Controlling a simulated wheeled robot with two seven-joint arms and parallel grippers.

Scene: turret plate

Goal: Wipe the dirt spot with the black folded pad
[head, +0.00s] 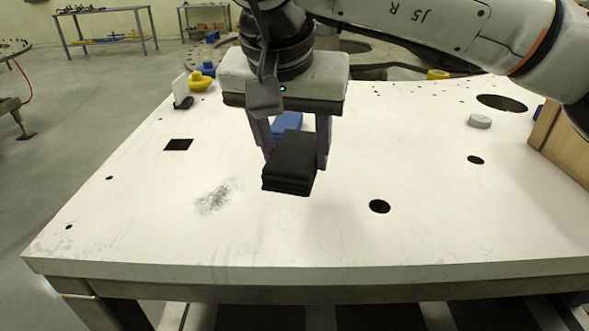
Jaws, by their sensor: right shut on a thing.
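My right gripper (294,150) comes in from the upper right and points down over the middle of the white plate. It is shut on the black folded pad (291,163), with one purple finger on each side. The pad appears held a little above the plate; the exact gap is hard to tell. The dirt spot (215,197) is a grey smudge on the plate, to the left of the pad and nearer the front edge. The pad does not cover it. My left gripper does not show.
The white plate (330,240) has several dark holes. A blue block (287,122) sits behind the pad. A yellow part (200,81) and a small white card (180,88) stand at the back left. A grey disc (479,121) and a wooden box (565,145) are at right. The front is clear.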

